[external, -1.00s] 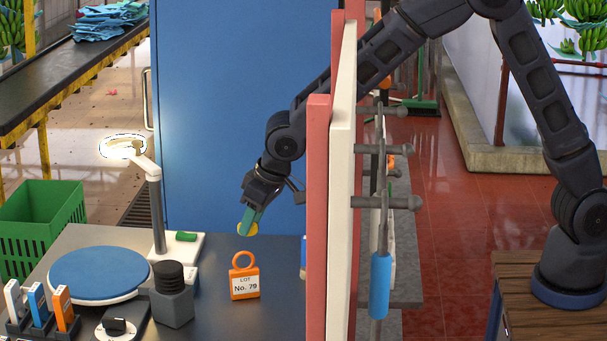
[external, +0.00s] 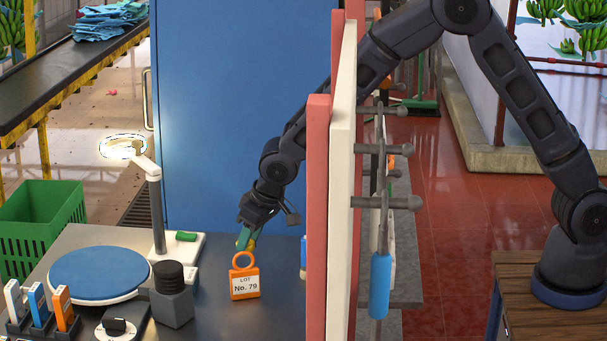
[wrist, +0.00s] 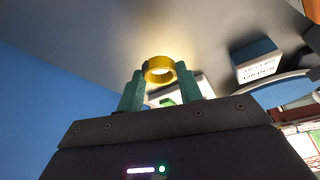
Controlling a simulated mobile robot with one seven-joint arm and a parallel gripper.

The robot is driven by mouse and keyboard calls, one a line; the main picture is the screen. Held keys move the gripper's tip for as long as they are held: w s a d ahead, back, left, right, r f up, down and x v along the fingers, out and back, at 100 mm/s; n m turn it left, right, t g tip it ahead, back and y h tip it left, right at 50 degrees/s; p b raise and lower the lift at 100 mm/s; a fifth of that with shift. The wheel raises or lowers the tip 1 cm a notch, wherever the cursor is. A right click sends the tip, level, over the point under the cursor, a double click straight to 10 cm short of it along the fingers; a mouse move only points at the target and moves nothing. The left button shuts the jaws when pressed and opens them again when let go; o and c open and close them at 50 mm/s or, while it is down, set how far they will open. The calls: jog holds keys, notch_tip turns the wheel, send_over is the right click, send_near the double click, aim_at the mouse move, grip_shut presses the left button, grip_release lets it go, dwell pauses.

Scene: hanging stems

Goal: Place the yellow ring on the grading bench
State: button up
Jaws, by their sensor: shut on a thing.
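My gripper (external: 246,238) reaches past the panel and is low over the dark grading bench (external: 215,318), just behind the orange lot tag. In the wrist view the yellow ring (wrist: 160,70) sits between the green fingertips (wrist: 160,88), which are shut on it. The ring's hole shows in that view. In the external view only a small bit of yellow (external: 252,244) shows, mostly hidden by the fingers and the tag. I cannot tell whether the ring touches the bench top.
An orange tag marked No. 79 (external: 245,284) stands close in front of my gripper. The lamp stand (external: 157,215), blue round plate (external: 100,274) and dark knobbed block (external: 172,305) are to the left. A white and red upright panel (external: 341,180) stands between my base and the bench.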

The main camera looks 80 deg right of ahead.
aim_at(253, 246)
jog(key=shift+f, duration=1.95)
jog(key=shift+f, duration=0.1)
jog(key=o, duration=0.9)
jog(key=shift+o, duration=0.2)
jog(key=v, duration=1.2)
